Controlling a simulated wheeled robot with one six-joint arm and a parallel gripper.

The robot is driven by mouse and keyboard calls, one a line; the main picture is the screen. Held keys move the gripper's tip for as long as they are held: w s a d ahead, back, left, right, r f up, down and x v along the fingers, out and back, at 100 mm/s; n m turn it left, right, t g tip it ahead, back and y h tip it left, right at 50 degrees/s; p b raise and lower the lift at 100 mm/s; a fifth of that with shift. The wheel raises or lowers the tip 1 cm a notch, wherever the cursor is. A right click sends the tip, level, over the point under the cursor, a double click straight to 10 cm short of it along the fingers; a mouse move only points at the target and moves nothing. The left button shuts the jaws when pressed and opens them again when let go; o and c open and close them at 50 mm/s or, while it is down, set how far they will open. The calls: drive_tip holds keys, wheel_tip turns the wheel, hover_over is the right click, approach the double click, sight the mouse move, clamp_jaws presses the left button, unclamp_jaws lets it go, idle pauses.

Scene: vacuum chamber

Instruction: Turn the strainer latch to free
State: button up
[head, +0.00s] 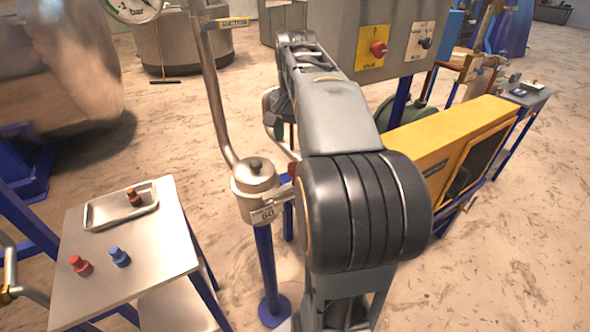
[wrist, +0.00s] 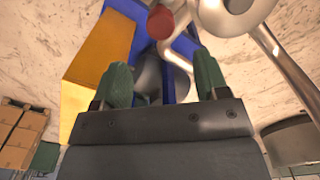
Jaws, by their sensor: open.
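The strainer (head: 256,182) is a metal pot with a domed lid and a small label, on a blue post left of my arm in the head view. A red knob (head: 292,169), apparently the end of the latch, shows at its right side, partly hidden by my arm. In the wrist view the red knob (wrist: 160,21) is at the top, beside a round metal body (wrist: 228,14). My gripper (wrist: 162,76) is open, with green fingertips apart and nothing between them. The knob appears beyond the fingertips, not touching them. In the head view my arm hides most of the gripper.
A bent pipe (head: 214,95) rises beside the strainer. A table (head: 165,250) with a tray (head: 95,217) and small red and blue knobs stands at left. A yellow cabinet (head: 430,145) and a grey switch panel (head: 395,22) are close to my arm at right.

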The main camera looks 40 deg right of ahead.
wheel_tip(320, 180, down, 10)
drive_tip(key=shift+r+b, duration=0.2)
drive_tip(key=shift+b, duration=0.5)
clamp_jaws()
idle(0.4)
